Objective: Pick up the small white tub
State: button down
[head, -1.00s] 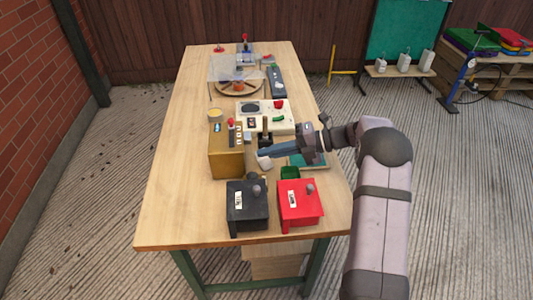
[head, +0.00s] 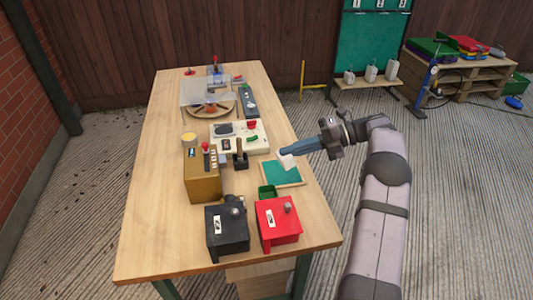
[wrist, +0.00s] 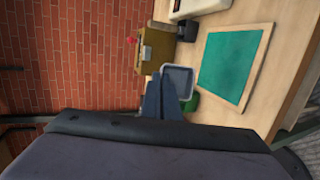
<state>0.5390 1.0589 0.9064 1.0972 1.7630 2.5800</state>
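The wood-framed green board (head: 283,173) lies below. A small green container (head: 267,192), red box (head: 278,222), black box (head: 227,229) and brass-coloured box (head: 203,183) stand nearer or left. A cream panel (head: 262,143) lies behind. The table's right edge is close.

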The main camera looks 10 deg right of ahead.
jog(key=shift+d+p, duration=0.45)
jog(key=shift+d, duration=2.35)
jog(key=shift+r, duration=0.15)
